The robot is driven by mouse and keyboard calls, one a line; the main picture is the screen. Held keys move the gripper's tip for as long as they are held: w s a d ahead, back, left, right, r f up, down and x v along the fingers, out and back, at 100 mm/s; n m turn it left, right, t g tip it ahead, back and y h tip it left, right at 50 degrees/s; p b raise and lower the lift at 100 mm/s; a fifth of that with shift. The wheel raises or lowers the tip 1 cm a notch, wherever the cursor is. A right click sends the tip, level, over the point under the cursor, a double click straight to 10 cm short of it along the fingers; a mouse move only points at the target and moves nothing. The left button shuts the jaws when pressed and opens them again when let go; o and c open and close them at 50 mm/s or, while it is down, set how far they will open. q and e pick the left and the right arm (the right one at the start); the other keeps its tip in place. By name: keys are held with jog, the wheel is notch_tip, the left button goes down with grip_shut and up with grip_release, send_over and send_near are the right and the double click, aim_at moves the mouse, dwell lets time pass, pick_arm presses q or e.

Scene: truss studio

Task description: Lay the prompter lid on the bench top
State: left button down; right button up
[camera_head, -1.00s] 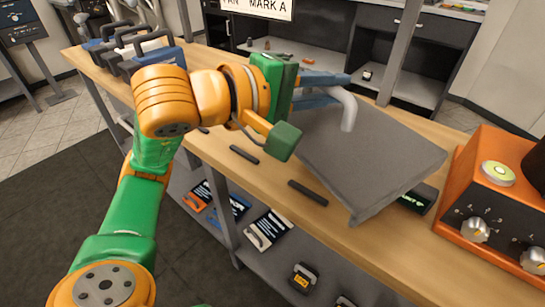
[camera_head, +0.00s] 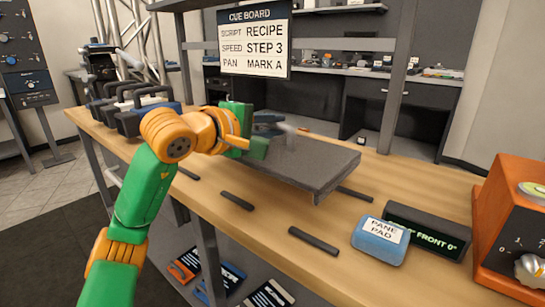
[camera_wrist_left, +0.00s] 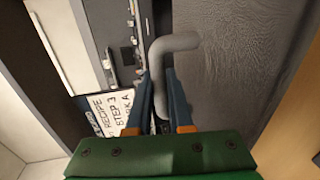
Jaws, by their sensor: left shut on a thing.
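The prompter lid is a flat dark grey slab (camera_head: 310,165) with a pale bent handle (camera_head: 291,137). It is roughly level over the middle of the wooden bench top (camera_head: 270,230). I cannot tell whether its underside touches the wood. My left gripper (camera_head: 274,126) is shut on the handle at the lid's far left side. In the left wrist view the handle (camera_wrist_left: 166,60) stands between the blue fingers (camera_wrist_left: 160,100), with the lid's grey face (camera_wrist_left: 235,60) to the right. My right gripper is not in view.
Several dark strips (camera_head: 313,240) lie on the bench around the lid. A blue pane pad (camera_head: 380,241), a black display (camera_head: 428,229) and an orange box (camera_head: 515,225) stand at the right. Black handled cases (camera_head: 125,118) fill the left end. A cue board (camera_head: 254,45) hangs behind.

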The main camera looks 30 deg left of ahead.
aim_at(273, 143)
pick_arm(q)
jog(key=f, duration=0.1)
jog(key=f+b, duration=0.2)
jog(key=shift+w+a+f, duration=0.2)
jog(key=shift+w+f, duration=0.05)
jog(key=shift+f, duration=0.25)
jog(key=shift+r, duration=0.15)
jog(key=shift+f, duration=0.2)
jog(key=c, duration=0.8)
grip_release()
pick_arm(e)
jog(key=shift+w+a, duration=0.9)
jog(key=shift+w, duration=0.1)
pick_arm(q)
jog(key=shift+r, duration=0.1)
